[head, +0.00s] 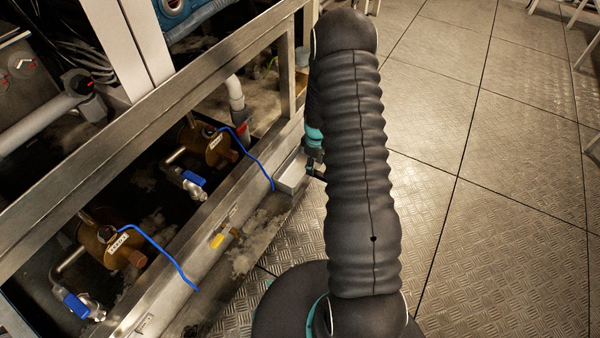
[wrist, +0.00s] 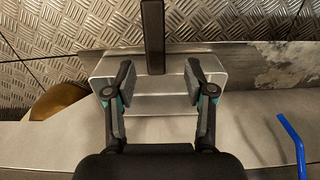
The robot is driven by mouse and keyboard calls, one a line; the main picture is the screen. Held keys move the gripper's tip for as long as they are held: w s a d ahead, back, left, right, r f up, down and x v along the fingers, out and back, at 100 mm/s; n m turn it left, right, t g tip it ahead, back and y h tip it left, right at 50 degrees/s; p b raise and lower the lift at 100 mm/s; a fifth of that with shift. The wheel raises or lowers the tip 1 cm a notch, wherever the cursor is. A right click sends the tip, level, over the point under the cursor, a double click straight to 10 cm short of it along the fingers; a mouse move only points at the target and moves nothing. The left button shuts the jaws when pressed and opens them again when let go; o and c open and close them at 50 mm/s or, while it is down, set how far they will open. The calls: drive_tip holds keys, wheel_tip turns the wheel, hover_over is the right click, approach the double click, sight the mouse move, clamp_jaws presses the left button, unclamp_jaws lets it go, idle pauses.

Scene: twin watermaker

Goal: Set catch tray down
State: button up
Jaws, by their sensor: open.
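The catch tray (wrist: 142,104) is a shallow silver metal box in the middle of the wrist view. It also shows in the head view as a pale box (head: 291,178) low beside the metal frame, partly hidden by my arm. My gripper (wrist: 159,78) is open over the tray, with one finger towards each side. A dark upright bar (wrist: 152,34) reaches from the top of the wrist view to between the fingertips; I cannot tell whether it belongs to the tray. In the head view my gripper (head: 314,165) is mostly hidden behind my arm. Contact between fingers and tray is unclear.
A metal frame rail (head: 150,125) runs along the left, with brass pumps (head: 110,245), blue-handled valves (head: 194,178) and blue hoses (head: 160,250) behind it. A blue hose end (wrist: 291,128) shows right of my gripper. The diamond-plate floor (head: 490,190) on the right is clear.

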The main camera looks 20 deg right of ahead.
sight(315, 171)
drive_tip(key=shift+w+d+f, duration=0.1)
drive_tip(key=shift+f, duration=1.4)
drive_tip(key=shift+d+f, duration=0.1)
drive_tip(key=shift+f, duration=1.35)
clamp_jaws()
